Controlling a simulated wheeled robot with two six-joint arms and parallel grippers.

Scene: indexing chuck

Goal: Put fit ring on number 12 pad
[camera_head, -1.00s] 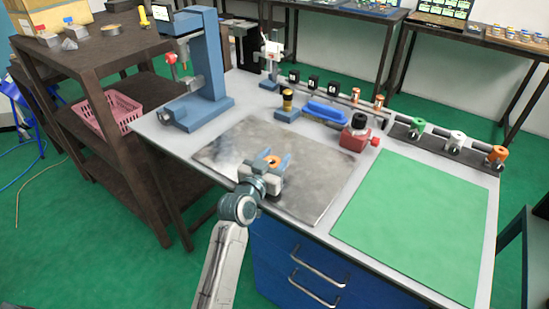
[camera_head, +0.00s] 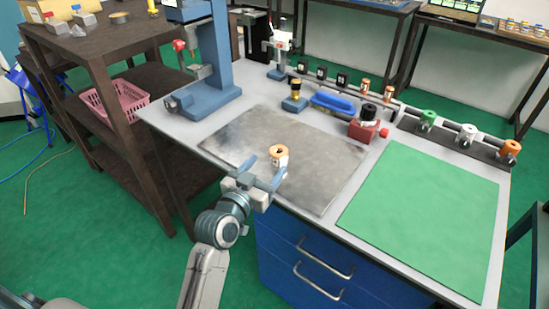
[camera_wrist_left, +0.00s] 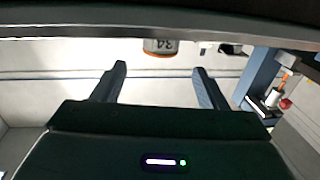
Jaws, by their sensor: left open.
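A small ring-shaped piece with an orange top and pale side (camera_head: 278,153) stands upright on the grey mat. In the left wrist view (camera_wrist_left: 160,46) it appears upside down, its label seeming to read 34, beyond the fingertips. I cannot confirm it is the fit ring. My left gripper (camera_head: 263,173) is open and empty, just in front of the piece and apart from it. Black square blocks (camera_head: 321,72) stand in a row at the back of the bench, their markings too small to read, so I cannot tell a number 12 pad. My right gripper is not in view.
The grey mat (camera_head: 235,140) is otherwise clear, and the green mat (camera_head: 425,215) is bare. A blue press (camera_head: 215,95) stands back left. Behind the mats are a red block with a black cylinder (camera_head: 366,125), a blue piece (camera_head: 333,102) and a rail with coloured caps (camera_head: 428,117).

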